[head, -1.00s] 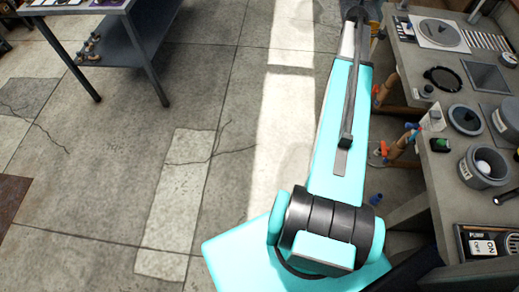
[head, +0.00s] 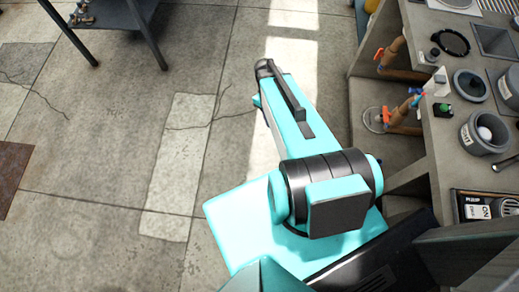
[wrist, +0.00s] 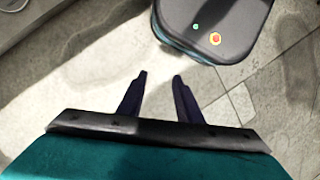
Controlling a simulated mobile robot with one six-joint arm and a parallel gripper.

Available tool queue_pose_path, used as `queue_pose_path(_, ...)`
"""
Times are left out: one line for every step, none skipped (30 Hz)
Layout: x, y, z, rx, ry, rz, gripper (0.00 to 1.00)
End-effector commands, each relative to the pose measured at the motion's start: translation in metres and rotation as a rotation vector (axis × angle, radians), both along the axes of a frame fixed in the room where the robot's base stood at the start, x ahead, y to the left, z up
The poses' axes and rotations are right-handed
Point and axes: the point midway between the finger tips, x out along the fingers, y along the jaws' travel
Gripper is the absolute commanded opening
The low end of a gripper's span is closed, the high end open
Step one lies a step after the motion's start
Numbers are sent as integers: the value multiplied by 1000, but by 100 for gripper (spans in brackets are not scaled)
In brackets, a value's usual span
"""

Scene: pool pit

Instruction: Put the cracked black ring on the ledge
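A black ring (head: 451,42) with a jagged rim lies flat on the grey bench at the right of the head view. I take it for the cracked ring; the crack itself is too small to make out. I cannot tell which surface is the ledge. My gripper (wrist: 161,76) shows in the wrist view with its two dark fingers apart and only pale floor between them. It is away from the ring, which is not in the wrist view. The gripper's fingers are not visible in the head view.
The grey bench (head: 443,165) also holds a grey round piece (head: 468,85), a cup with a white ball (head: 484,133) and a pump box (head: 487,206). Pipes with coloured valves (head: 398,115) sit under it. A dark table (head: 122,15) stands upper left. The floor between is clear.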

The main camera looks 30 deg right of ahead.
Motion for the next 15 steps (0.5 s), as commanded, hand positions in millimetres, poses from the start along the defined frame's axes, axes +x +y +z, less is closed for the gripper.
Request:
queue_pose_path(-15,18,-8,-3,17,-18,32)
queue_pose_path(-22,27,-12,-6,24,-33,32)
queue_pose_path(-32,39,-18,-11,37,-54,32)
queue_pose_path(-40,48,-22,-16,45,-69,32)
queue_pose_path(-48,56,-26,-20,55,-85,32)
queue_pose_path(-59,67,-31,-27,66,-105,32)
queue_pose_path(-67,74,-35,-33,74,-121,32)
queue_pose_path(-75,82,-38,-39,83,-136,32)
queue_pose_path(-87,91,-43,-48,96,-158,32)
queue_pose_path(-95,98,-45,-56,105,-172,32)
queue_pose_path(-104,104,-48,-62,113,-187,32)
queue_pose_path(-114,111,-51,-72,124,-205,32)
queue_pose_path(-121,116,-53,-79,130,-219,32)
queue_pose_path(-128,120,-55,-85,137,-231,32)
queue_pose_path(-135,125,-57,-94,144,-246,32)
